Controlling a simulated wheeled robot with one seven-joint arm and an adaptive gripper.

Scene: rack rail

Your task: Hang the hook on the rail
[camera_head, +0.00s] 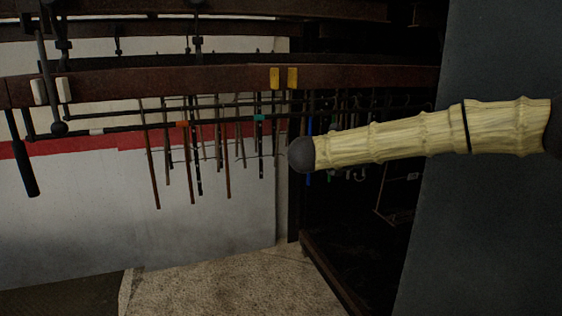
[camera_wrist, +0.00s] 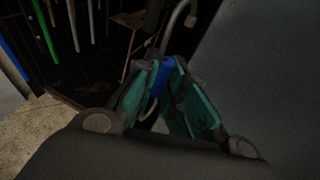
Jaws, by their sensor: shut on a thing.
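The hook shows in the wrist view as a grey curved metal rod (camera_wrist: 176,22) with a blue band (camera_wrist: 162,72). My gripper (camera_wrist: 166,70) is shut on it at the blue band, between teal-padded fingers. The curved end stands up beyond the fingertips, and a pale curved part shows below between the fingers. Several dark horizontal bars cross the head view; one thin bar (camera_head: 100,131) has coloured bands, but I cannot tell for sure which bar is the rail. I cannot make out my gripper or the held hook in the head view.
A thick brown beam (camera_head: 180,81) with yellow blocks (camera_head: 284,78) runs above the bars. Several thin rods (camera_head: 150,160) hang below. A dark grey panel (camera_head: 480,235) stands at the right. In the wrist view, hanging green (camera_wrist: 46,32) and blue (camera_wrist: 12,55) rods are at upper left.

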